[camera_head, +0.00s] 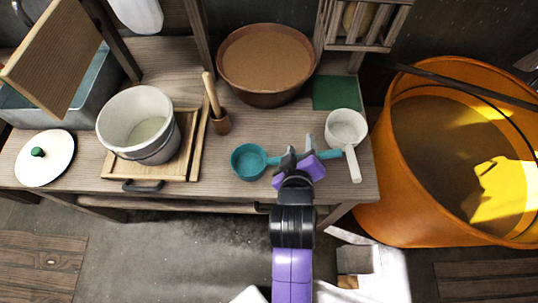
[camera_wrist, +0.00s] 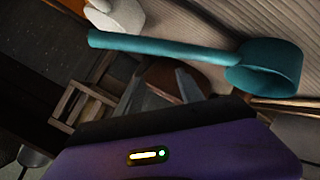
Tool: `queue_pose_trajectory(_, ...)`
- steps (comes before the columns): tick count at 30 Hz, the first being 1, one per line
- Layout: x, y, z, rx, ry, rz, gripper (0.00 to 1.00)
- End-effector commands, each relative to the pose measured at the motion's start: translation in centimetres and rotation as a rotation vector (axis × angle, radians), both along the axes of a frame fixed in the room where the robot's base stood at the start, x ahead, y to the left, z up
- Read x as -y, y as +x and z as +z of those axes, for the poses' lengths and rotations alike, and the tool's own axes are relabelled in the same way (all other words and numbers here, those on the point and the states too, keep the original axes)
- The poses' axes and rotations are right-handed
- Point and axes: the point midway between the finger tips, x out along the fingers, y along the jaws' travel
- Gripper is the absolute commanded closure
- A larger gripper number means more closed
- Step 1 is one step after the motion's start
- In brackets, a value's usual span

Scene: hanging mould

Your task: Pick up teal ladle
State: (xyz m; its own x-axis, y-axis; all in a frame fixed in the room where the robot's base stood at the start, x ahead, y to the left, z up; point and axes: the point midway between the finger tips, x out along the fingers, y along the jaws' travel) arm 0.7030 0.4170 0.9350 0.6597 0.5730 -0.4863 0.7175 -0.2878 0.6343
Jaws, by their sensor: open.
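The teal ladle (camera_head: 249,162) lies on the wooden table near its front edge. Its bowl is at the left and its handle points right. In the wrist view its bowl (camera_wrist: 268,67) is at the right and the handle runs left across the upper part. My gripper (camera_head: 300,149) is open over the handle in the head view and hides its middle. In the wrist view the fingertips (camera_wrist: 160,84) point toward the handle near the bowl. I cannot tell whether they touch it; nothing is gripped.
A white ladle (camera_head: 346,130) lies close to the teal handle's right end. A brown bowl (camera_head: 267,93) stands behind, beside a green square (camera_head: 337,93). A white bucket (camera_head: 160,151), a wooden pestle (camera_head: 213,99) and a white lid (camera_head: 56,168) are left. A large orange tub (camera_head: 385,210) stands right.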

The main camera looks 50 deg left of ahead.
Motion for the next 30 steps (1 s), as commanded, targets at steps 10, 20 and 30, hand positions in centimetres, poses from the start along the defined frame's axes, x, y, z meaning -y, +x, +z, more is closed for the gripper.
queue_pose_trajectory(10,-5.1,0.0,-1.3,0.020,-0.435,0.183,0.55)
queue_pose_trajectory(20,-5.5,-2.0,-0.7,-0.027,-1.032,0.446,0.55)
queue_pose_trajectory(30,-1.5,-3.5,-2.7,-0.117,-1.256,0.577,0.55)
